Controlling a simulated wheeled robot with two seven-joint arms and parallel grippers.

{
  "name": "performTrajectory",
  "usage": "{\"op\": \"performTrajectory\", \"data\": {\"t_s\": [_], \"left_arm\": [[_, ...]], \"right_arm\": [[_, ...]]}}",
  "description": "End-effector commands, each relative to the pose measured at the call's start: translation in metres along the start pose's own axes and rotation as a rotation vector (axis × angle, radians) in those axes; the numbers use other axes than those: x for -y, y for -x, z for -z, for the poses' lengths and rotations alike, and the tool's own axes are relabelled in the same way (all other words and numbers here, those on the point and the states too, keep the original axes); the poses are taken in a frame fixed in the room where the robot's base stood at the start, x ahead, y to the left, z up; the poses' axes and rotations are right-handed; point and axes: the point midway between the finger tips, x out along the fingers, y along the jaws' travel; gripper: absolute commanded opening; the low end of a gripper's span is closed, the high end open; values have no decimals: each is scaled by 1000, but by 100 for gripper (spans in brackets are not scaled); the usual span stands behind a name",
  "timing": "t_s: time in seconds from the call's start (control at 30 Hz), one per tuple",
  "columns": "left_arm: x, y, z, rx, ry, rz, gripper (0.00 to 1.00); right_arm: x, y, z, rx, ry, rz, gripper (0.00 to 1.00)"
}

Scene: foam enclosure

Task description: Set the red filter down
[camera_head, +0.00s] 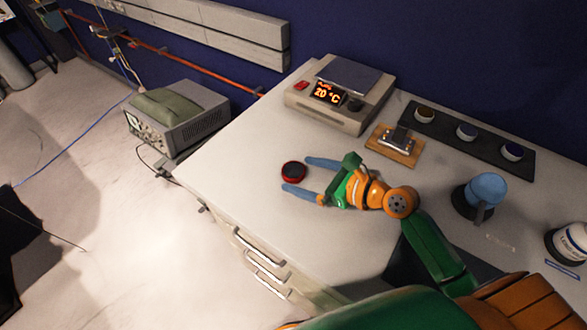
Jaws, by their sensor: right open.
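The red filter (293,171), a small round disc with a red rim and dark centre, is on the white tabletop. My right gripper (294,174) has its two blue fingers spread, one on the far side and one on the near side of the filter. The fingertips are close by the filter, and I cannot tell whether either touches it. The gripper is open. My left gripper is not in view.
A hot plate (342,97) reading 20 °C stands behind. A small wooden-based device (394,146), a black tray (466,140) with several round filters, a blue-topped item (485,189) and a white jar (569,241) are to the right. The table's left part is clear.

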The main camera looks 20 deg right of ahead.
Motion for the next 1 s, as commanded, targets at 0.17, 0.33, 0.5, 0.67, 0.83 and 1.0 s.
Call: {"op": "performTrajectory", "data": {"t_s": [0.17,0.33,0.5,0.67,0.83,1.0], "left_arm": [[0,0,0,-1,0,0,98],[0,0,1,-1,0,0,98],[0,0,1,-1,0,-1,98],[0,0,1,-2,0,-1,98],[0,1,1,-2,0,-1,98],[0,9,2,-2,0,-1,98]], "right_arm": [[0,-6,0,-1,1,0,100],[0,-5,0,-1,1,0,76],[0,-5,0,0,1,0,30],[0,-5,0,0,1,0,13],[0,-4,-2,0,1,0,13],[0,4,-24,4,4,0,13]]}}
